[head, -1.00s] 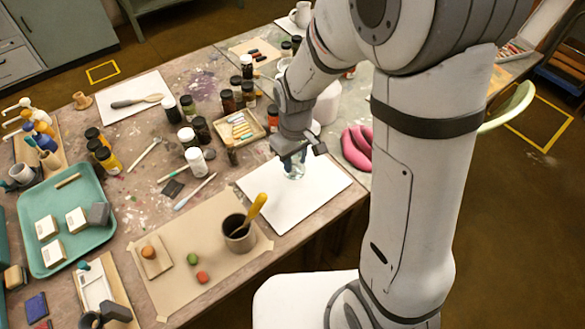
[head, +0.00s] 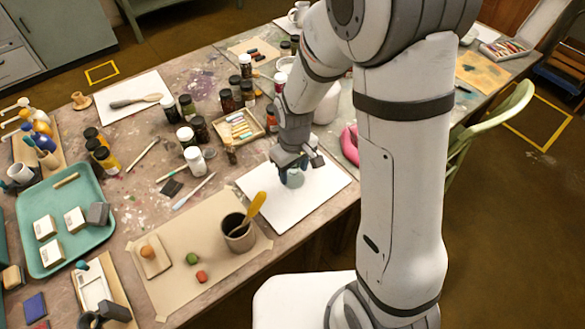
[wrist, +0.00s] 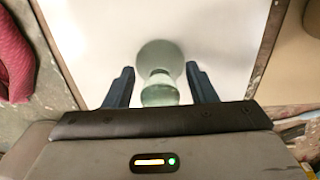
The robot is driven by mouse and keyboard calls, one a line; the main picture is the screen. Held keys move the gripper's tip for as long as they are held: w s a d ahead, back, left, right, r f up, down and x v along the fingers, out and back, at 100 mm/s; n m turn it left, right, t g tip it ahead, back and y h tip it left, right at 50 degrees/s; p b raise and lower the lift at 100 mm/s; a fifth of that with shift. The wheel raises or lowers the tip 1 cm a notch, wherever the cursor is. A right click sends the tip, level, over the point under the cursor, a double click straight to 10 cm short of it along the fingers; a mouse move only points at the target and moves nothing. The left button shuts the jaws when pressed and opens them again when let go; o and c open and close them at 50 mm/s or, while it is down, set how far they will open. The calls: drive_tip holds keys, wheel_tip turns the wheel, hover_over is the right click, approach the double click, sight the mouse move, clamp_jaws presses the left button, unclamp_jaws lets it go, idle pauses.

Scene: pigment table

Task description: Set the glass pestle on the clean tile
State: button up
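The glass pestle (wrist: 160,57), clear and pale green, stands on a white tile (head: 322,193); its wide round foot and narrower knob show in the wrist view. It is partly hidden in the head view (head: 296,179), just under my gripper (head: 288,172). In the wrist view my gripper (wrist: 160,84) has its two dark blue fingers spread, one on each side of the pestle's knob, with a visible gap on both sides. The white tile around the pestle looks bare.
A brown cup (head: 239,235) with a yellow-handled tool stands on brown paper to the left. Another white sheet (head: 125,97) with a spatula is at the back left. The tile's front is clear.

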drive_tip(key=shift+r, duration=0.1)
wheel_tip(320, 180, up, 12)
drive_tip(key=shift+r+p, duration=0.15)
drive_tip(key=shift+p, duration=0.4)
drive_tip(key=s+d+r+m+t, duration=0.2)
drive_tip(key=s+d+r+m, duration=0.5)
drive_tip(key=s+d, duration=0.5)
drive_tip(key=shift+s+r+t, duration=0.2)
drive_tip(key=shift+r+t, duration=0.1)
drive_tip(key=shift+r, duration=0.1)
drive_tip(key=shift+r, duration=0.15)
idle(0.5)
